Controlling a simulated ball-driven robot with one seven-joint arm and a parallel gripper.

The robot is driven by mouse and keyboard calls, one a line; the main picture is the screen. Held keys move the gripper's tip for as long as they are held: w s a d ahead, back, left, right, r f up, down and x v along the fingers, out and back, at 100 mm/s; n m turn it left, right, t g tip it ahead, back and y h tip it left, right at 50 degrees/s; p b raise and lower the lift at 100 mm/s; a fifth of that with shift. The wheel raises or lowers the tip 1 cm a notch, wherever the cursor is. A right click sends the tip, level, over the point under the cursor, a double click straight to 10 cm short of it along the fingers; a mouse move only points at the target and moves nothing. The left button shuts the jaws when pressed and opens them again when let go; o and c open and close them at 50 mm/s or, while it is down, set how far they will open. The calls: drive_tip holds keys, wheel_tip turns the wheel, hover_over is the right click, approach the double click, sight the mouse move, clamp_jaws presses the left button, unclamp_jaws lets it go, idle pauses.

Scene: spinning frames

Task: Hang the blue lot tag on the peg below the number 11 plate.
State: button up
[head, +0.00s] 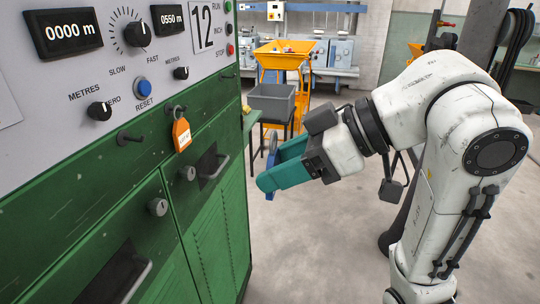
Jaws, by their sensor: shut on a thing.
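My gripper (266,182), with teal fingers, is to the right of the green cabinet front and apart from it. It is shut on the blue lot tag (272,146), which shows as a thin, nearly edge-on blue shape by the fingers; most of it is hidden. A number 12 plate (207,27) is on the grey panel. No number 11 plate can be read in view. Another peg (178,109) carries an orange tag (181,134) on a ring. A further small peg (229,75) is to the right.
The grey panel has two displays, a speed dial (136,34), knobs and a blue reset button (143,88). Locks and a handle (214,168) stick out from the green cabinet (215,235) below. A grey bin (272,101) and an orange hopper (283,55) stand behind.

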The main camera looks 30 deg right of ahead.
drive_tip(key=shift+s+d+f+b, duration=0.15)
drive_tip(key=shift+s+d+b, duration=0.5)
drive_tip(key=shift+b, duration=1.5)
drive_tip(key=shift+s+d+b, duration=0.2)
drive_tip(key=shift+b, duration=0.15)
